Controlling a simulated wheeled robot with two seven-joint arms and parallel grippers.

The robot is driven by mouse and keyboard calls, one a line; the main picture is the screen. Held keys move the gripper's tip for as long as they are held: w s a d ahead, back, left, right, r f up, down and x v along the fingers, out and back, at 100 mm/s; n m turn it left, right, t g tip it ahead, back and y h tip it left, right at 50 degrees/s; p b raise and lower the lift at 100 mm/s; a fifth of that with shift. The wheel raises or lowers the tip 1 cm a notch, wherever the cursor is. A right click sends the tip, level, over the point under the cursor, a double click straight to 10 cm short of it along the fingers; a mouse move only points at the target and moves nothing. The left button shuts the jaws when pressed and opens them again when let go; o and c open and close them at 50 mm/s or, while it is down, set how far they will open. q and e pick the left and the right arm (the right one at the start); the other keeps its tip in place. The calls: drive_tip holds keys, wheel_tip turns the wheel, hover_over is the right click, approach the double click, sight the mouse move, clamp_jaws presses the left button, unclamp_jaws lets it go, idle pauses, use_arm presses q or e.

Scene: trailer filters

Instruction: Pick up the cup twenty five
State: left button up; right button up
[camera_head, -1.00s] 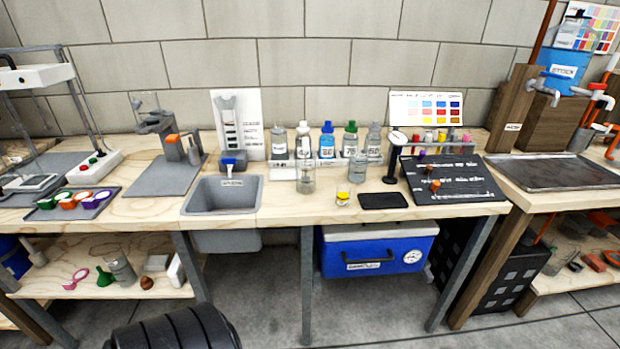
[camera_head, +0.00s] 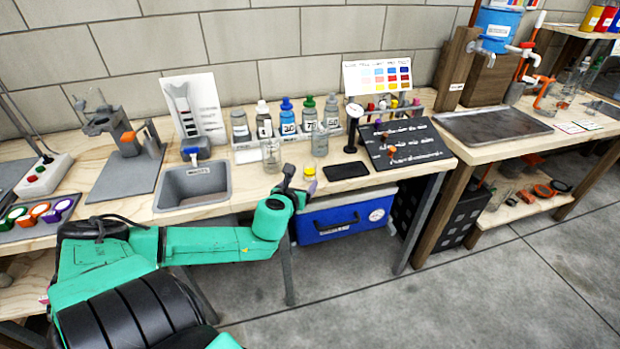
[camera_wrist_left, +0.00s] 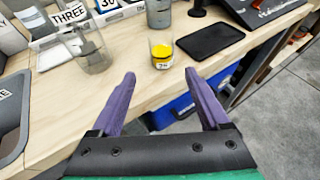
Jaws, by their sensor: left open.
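The small clear cup with yellow contents (camera_head: 309,172) stands upright near the front edge of the wooden bench. In the left wrist view the cup (camera_wrist_left: 161,54) shows a white label that seems to read 25. My left gripper (camera_head: 306,186) is in front of the bench edge, close to the cup. In the left wrist view its two purple fingers (camera_wrist_left: 158,88) are spread apart with nothing between them. The cup stands beyond the fingertips, roughly centred between them and not touched. My right gripper is not in view.
A black flat pad (camera_head: 342,171) lies right of the cup. A clear jar (camera_head: 270,157) stands to its left, before a rack of labelled bottles (camera_head: 287,122). A grey sink (camera_head: 192,187) is further left. A blue cooler (camera_head: 345,217) sits under the bench.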

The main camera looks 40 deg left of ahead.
sight(308, 176)
use_arm(q)
drive_tip(key=x, duration=0.2)
drive_tip(key=shift+w+a+f, duration=0.15)
drive_tip(key=shift+w, duration=0.1)
drive_tip(key=x, duration=0.5)
drive_tip(key=shift+w+d+b, duration=0.1)
drive_tip(key=shift+d+b, duration=0.15)
drive_tip(key=shift+b, duration=0.15)
clamp_jaws()
drive_tip(key=shift+r, duration=0.25)
